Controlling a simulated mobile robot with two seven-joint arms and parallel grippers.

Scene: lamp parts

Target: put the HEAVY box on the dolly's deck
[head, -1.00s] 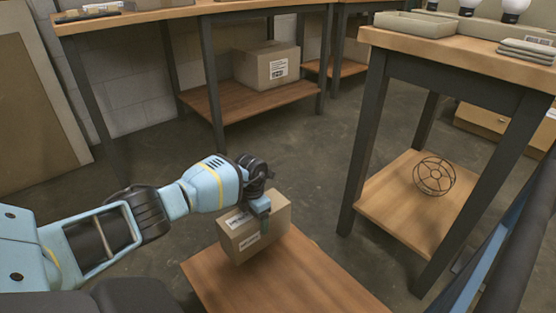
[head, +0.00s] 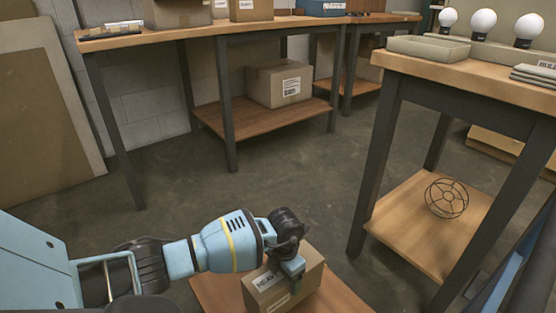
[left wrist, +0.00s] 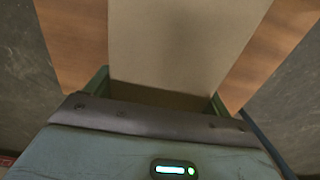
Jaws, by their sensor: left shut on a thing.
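The HEAVY box (head: 310,284) is a brown carton with white labels, and one label reads HEAVY. My left gripper (head: 291,268) is shut on its upper part. The dolly's deck (head: 345,291) is a flat wooden board at the bottom of the head view, showing on both sides of the box. The box is upright over the deck; I cannot tell whether it touches it. In the left wrist view the box (left wrist: 185,45) fills the space between the fingers, with the deck (left wrist: 75,40) beneath it. My right gripper is not in view.
A bench with a lower shelf (head: 215,118) holding another carton (head: 280,84) stands at the back. At right, a table (head: 440,62) carries bulbs and a tray, with a wire cage (head: 446,198) on its shelf. Open floor (head: 260,190) lies between them.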

